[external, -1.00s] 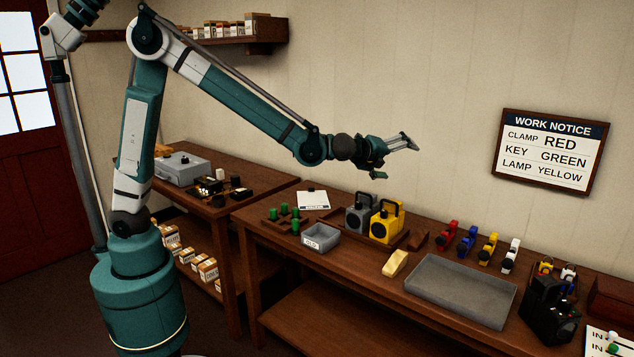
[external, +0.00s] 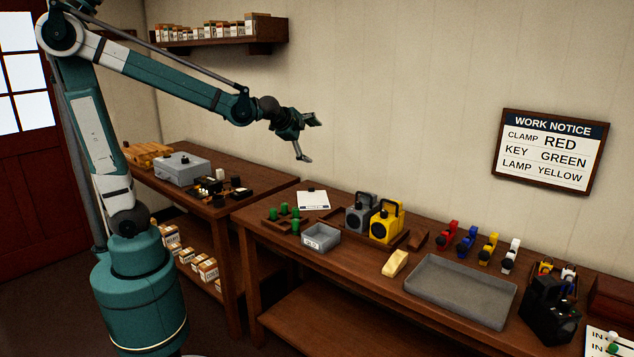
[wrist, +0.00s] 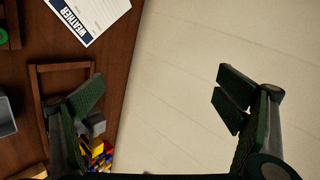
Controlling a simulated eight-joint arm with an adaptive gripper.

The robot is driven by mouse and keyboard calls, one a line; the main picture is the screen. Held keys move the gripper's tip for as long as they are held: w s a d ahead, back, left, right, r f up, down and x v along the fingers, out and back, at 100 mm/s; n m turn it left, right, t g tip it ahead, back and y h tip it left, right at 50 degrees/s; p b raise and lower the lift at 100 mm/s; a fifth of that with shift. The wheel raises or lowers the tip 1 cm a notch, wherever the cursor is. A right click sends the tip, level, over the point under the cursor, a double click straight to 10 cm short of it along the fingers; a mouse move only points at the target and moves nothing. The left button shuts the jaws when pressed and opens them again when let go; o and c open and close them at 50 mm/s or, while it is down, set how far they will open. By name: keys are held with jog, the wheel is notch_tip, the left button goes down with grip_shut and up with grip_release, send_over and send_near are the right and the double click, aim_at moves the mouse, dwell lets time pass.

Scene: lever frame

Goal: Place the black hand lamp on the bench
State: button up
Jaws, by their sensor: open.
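The black hand lamp (external: 548,310) stands upright at the right end of the front bench (external: 350,270), beside the grey tray's right edge. A grey hand lamp (external: 360,214) and a yellow hand lamp (external: 386,222) stand together in a wooden holder in the middle of the bench. My gripper (external: 309,140) is open and empty, high above the back left of the bench, far left of the black lamp. In the wrist view my open fingers (wrist: 160,100) have nothing between them, and the black lamp is not visible there.
An empty grey tray (external: 460,292) lies left of the black lamp. A yellow wedge-shaped block (external: 395,264), a small grey bin (external: 320,238) and green pieces (external: 295,212) stand farther left. Several coloured clamps (external: 467,241) line the back. A work notice (external: 550,151) hangs on the wall.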

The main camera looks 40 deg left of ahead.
jog(key=s+a+f+n+g, duration=0.1)
jog(key=s+a+f+n, duration=0.1)
jog(key=s+a+n, duration=0.4)
jog(key=s+a+f+n+g, duration=0.1)
jog(key=s+a+f, duration=0.1)
jog(key=s+a, duration=0.7)
jog(key=s+a+f+n+g, duration=0.1)
jog(key=s+a+f+n, duration=0.2)
jog(key=s, duration=0.3)
jog(key=s+a+f+n, duration=0.3)
jog(key=s+a+n, duration=0.1)
jog(key=s, duration=0.3)
jog(key=shift+s+a+n+g, duration=0.3)
jog(key=shift+n+g, duration=0.1)
